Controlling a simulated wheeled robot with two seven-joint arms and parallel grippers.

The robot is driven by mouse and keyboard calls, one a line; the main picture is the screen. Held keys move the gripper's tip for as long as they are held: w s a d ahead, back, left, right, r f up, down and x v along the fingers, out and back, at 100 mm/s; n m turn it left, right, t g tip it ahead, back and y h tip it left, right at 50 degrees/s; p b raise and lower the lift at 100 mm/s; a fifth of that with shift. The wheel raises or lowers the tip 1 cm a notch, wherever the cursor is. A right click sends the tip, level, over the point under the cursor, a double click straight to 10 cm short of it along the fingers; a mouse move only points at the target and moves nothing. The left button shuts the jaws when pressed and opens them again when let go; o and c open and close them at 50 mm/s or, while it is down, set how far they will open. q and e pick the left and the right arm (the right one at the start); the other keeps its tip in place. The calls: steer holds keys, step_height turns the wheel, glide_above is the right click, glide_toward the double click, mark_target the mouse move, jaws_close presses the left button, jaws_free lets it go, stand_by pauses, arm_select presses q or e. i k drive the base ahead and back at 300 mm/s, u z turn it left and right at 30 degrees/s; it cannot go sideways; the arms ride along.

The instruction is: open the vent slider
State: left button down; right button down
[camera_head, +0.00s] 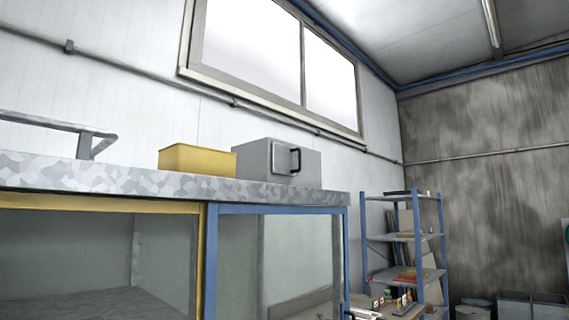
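I cannot tell for certain which thing is the vent slider. A grey metal box (262,160) with a black handle (295,160) on its front stands on a speckled grey counter top (60,172). A wide two-pane window (304,68) is set high in the white wall, with a pale frame. Neither of my grippers is in view, and no part of my arms shows.
A yellow bin (197,160) stands left of the grey box. A grey metal rail (85,145) is at the counter's left. Glass-fronted enclosures with yellow (204,260) and blue (211,265) frames are below. Blue shelving (443,255) stands at right.

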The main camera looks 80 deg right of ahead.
mark_target(283, 156)
steer(key=z, duration=2.7)
steer(key=i, duration=0.55)
steer(key=z, duration=0.05)
